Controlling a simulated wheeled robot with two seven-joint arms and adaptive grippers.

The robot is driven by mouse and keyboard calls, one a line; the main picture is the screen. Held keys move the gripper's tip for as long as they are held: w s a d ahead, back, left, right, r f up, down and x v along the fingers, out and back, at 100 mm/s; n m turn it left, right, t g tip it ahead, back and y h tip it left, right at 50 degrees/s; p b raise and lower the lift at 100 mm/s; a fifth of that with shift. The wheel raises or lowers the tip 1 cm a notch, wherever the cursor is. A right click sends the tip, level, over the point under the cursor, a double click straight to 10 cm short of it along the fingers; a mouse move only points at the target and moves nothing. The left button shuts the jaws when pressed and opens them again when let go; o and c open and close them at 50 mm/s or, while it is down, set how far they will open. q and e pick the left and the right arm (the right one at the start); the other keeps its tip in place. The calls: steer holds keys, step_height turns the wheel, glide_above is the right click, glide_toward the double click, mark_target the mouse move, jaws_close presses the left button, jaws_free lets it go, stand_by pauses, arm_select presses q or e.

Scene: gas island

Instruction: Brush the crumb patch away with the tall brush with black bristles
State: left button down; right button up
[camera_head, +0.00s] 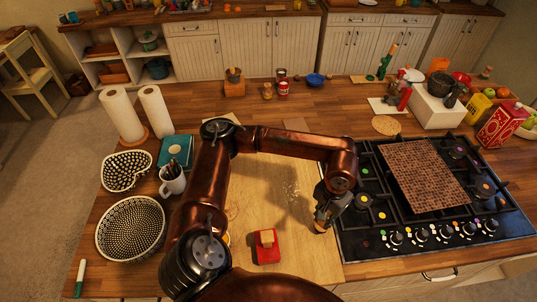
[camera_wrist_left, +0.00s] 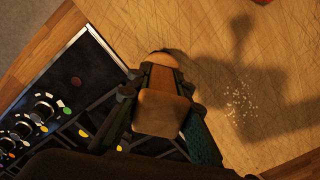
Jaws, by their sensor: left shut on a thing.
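The crumb patch (camera_head: 292,188) is a small scatter of pale bits on the wooden board (camera_head: 262,180). In the left wrist view the crumbs (camera_wrist_left: 238,100) lie right of my gripper, apart from it. My left gripper (camera_head: 327,212) is at the board's right edge, beside the hob. It is shut on the brush (camera_wrist_left: 165,95), whose brown wooden body shows between the fingers (camera_wrist_left: 160,118) in the wrist view. The brush's bristles are mostly hidden, so their contact with the board cannot be told. My right gripper is not in view.
A black hob (camera_head: 365,235) with a brown grid plate (camera_head: 423,173) adjoins the board on the right. A red item with a wooden block (camera_head: 267,246) lies at the board's front. Patterned bowls (camera_head: 131,229) and a mug (camera_head: 172,181) stand left.

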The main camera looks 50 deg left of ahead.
arm_select(q)
steer(key=n, duration=0.1)
steer(key=w+a+r+n+p, duration=0.1)
steer(key=n, duration=0.1)
steer(key=shift+w, duration=0.15)
steer(key=w+a+r+m+p, duration=0.1)
steer(key=w+a+m+p, duration=0.2)
steer(key=a+m+p, duration=0.4)
steer(key=w+a+r+m+p, duration=0.1)
steer(key=w+a+m+p, duration=0.2)
steer(key=a+m+p, duration=0.4)
steer(key=a+m, duration=0.7)
steer(key=m, duration=0.1)
steer(key=shift+r+m, duration=0.2)
steer(key=shift+m, duration=0.2)
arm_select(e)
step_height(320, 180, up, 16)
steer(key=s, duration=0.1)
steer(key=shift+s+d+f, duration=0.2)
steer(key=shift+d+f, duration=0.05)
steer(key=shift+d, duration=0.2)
arm_select(q)
steer(key=shift+a, duration=0.15)
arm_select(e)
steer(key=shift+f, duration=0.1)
